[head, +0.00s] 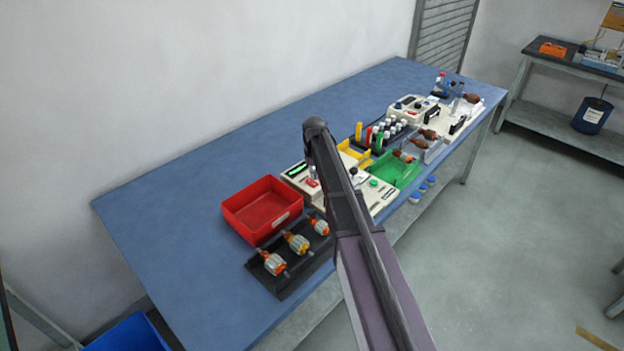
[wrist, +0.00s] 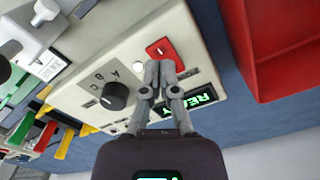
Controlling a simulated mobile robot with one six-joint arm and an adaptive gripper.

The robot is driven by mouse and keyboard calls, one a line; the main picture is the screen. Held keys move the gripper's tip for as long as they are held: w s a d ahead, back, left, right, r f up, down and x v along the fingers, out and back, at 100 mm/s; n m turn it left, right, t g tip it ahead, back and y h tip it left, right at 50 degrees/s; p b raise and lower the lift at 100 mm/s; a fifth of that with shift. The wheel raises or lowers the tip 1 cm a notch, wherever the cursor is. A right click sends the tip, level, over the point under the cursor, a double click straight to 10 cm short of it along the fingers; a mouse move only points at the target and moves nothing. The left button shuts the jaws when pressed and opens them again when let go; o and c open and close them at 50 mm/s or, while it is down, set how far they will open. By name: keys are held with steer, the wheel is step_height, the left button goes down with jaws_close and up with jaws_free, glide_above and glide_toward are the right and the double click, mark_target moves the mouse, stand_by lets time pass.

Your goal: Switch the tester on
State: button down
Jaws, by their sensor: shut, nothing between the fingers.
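The tester (wrist: 200,30) is a cream box filling the middle of the wrist view; it also shows in the head view (head: 295,180), partly behind my arm. Its red switch (wrist: 165,51) sits in a red plate, just beyond my fingertips. My gripper (wrist: 159,72) is shut and empty, its tips over the panel close to the switch. I cannot tell whether they touch it. A black knob (wrist: 114,96) marked A, B, C is left of the fingers. My fingertips are hidden in the head view.
A red bin (head: 262,208) stands beside the tester. A black rack (head: 284,284) with several armatures lies in front of it. Green (head: 400,170) and yellow bins and another instrument (head: 410,106) stand farther right. The back left of the blue table (head: 200,185) is clear.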

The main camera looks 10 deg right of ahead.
mark_target(314, 184)
steer(key=shift+r+p, duration=2.25)
steer(key=shift+r, duration=0.25)
steer(key=shift+s, duration=0.15)
steer(key=s+m, duration=0.1)
steer(key=s, duration=2.8)
steer(key=shift+w+d, duration=0.1)
